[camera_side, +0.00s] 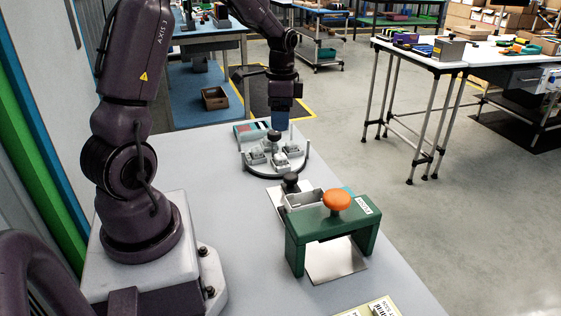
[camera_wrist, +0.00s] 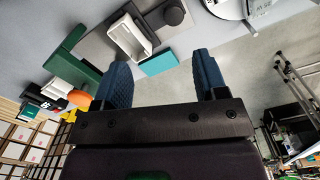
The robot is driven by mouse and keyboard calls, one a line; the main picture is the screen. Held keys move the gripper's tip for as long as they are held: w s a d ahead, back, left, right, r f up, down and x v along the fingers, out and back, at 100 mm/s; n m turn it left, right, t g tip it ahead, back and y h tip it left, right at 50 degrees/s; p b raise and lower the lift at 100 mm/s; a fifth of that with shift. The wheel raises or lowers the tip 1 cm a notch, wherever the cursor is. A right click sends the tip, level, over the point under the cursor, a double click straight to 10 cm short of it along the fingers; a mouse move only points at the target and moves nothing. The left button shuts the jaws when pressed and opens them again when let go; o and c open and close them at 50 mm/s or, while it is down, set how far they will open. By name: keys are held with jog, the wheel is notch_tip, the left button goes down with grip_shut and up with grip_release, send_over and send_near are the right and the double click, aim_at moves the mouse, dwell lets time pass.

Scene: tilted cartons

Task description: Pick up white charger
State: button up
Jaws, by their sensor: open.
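My gripper (camera_side: 279,118) hangs over the far part of the table, above the round white fixture (camera_side: 275,170). Its two blue fingers (camera_wrist: 163,75) are spread apart with nothing between them in the wrist view. The fixture holds several small grey-white pieces and shows only in part at the top of the wrist view (camera_wrist: 232,8). A white open box-like piece (camera_side: 303,198) sits on a metal plate nearer the front; it also shows in the wrist view (camera_wrist: 132,36). I cannot tell which of these white things is the charger.
A green bridge-shaped frame (camera_side: 334,240) with an orange knob (camera_side: 337,200) stands at the front. A black knob (camera_side: 291,183) and a teal block (camera_wrist: 158,63) flank the white box. A small teal-and-red box (camera_side: 249,130) lies behind the fixture. The table's left middle is clear.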

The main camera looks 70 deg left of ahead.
jog(key=w+a+f+m, duration=0.1)
jog(key=a+f+m, duration=0.4)
jog(key=a, duration=0.1)
jog(key=m, duration=0.9)
send_over(282, 158)
jog(key=f, duration=0.7)
jog(key=shift+d+f, duration=0.15)
jog(key=shift+d, duration=0.05)
jog(key=f, duration=0.5)
jog(key=shift+a+f, duration=0.3)
jog(key=shift+f, duration=0.05)
jog(key=c, duration=1)
